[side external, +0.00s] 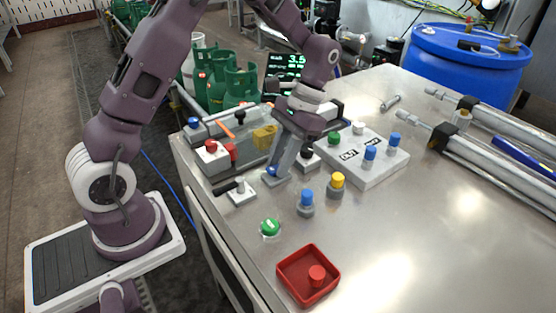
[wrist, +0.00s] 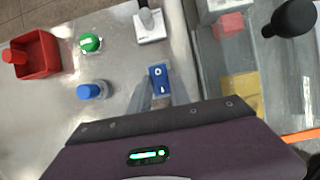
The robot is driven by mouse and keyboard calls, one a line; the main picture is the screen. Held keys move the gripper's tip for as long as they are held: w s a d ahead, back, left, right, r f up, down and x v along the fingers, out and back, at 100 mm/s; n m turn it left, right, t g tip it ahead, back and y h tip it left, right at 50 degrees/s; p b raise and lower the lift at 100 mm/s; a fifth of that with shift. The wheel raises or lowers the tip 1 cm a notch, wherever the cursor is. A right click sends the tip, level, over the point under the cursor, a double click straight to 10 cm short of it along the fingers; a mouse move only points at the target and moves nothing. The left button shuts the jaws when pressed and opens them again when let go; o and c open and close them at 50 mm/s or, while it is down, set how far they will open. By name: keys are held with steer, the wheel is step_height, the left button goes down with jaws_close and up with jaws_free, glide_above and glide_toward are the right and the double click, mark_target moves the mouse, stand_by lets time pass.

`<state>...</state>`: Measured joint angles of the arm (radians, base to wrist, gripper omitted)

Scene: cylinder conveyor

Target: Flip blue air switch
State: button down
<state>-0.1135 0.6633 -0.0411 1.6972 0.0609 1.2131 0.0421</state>
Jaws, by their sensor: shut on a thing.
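The blue air switch (wrist: 158,80) is a small blue rocker marked O and I. In the wrist view it lies between the tips of my gripper (wrist: 158,95). In the side external view a bit of the blue switch (side external: 271,171) shows at the fingertips of my gripper (side external: 275,174), which points down at the table. My gripper is shut on the switch; the fingers hide part of its housing. I cannot tell from these views which way the rocker is tipped.
A grey lever switch (side external: 240,191), a green button (side external: 270,227) and a blue-capped cylinder (side external: 306,203) stand close by. A yellow-capped cylinder (side external: 337,185) and a white block (side external: 365,165) with cylinders are to the right. A red tray (side external: 308,273) sits at the front.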

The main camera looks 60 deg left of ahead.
steer(key=c, duration=1.2)
jaws_free()
steer(key=v, duration=0.7)
steer(key=shift+r, duration=0.15)
steer(key=s+d+r+t, duration=0.2)
steer(key=s+r+t, duration=0.4)
steer(key=s+r, duration=0.4)
steer(key=s+d+t, duration=0.1)
steer(key=s+t, duration=0.3)
steer(key=s, duration=0.6)
steer(key=shift+d+f+t, duration=0.3)
steer(key=shift+d+f, duration=0.05)
